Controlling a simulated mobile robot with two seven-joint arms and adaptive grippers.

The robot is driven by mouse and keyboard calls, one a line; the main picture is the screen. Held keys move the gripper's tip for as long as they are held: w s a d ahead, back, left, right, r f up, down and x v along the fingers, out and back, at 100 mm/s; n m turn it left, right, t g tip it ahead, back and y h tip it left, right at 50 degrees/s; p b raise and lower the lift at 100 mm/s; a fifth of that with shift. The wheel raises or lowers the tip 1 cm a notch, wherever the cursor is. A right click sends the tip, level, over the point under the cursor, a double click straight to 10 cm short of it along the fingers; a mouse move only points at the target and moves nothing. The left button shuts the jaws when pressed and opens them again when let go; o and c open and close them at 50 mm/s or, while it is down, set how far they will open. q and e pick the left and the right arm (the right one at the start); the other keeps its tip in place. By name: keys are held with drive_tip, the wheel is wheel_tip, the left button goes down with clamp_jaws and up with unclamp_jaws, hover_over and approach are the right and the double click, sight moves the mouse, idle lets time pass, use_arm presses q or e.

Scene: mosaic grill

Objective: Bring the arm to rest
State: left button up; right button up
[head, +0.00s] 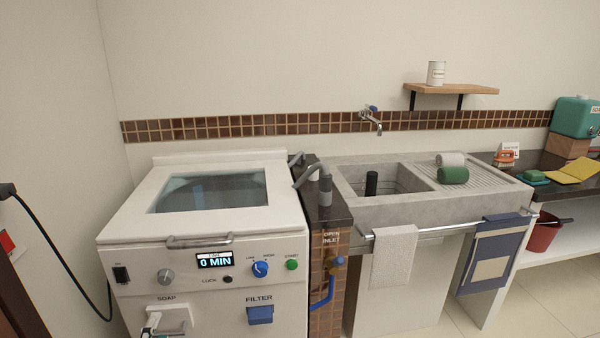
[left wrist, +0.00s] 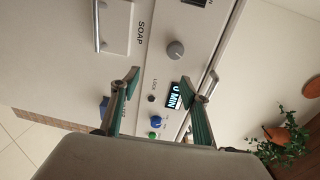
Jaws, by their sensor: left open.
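My left gripper (left wrist: 168,82) is open and empty in the left wrist view, its two green-lined fingers spread in front of the white washing machine's control panel. The machine (head: 130,232) stands at the left in the head view, with its glass-topped lid down. Its display (head: 214,261) reads 0 MIN and also shows between the fingers in the wrist view (left wrist: 180,96). The soap drawer (left wrist: 117,28) with its bar handle is beyond the fingers. My right gripper is in neither view.
A lid handle (head: 200,241) juts from the machine's front edge. Right of it stand pipes (head: 324,185) and a concrete sink (head: 350,212) with a towel rail (head: 430,230). A black cable (head: 55,245) hangs at left. A plant (left wrist: 292,140) shows in the wrist view.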

use_arm(q)
drive_tip(key=s+d+f+n+g+h+p, duration=0.1)
drive_tip(key=s+d+f+n+g+h, duration=0.2)
drive_tip(key=s+d+f+n, duration=0.2)
drive_tip(key=s+d+f+n+g+h+p, duration=0.2)
drive_tip(key=s+d+f+n, duration=0.4)
drive_tip(key=s+d+f, duration=0.3)
drive_tip(key=s+d+g+h, duration=0.1)
drive_tip(key=s+d, duration=0.3)
drive_tip(key=s, duration=0.3)
drive_tip(key=shift+f+n, duration=0.2)
drive_tip(key=shift+n, duration=0.1)
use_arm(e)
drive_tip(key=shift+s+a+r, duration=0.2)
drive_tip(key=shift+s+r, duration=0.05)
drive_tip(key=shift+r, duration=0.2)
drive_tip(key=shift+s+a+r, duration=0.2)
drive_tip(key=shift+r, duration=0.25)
use_arm(q)
drive_tip(key=shift+s, duration=0.1)
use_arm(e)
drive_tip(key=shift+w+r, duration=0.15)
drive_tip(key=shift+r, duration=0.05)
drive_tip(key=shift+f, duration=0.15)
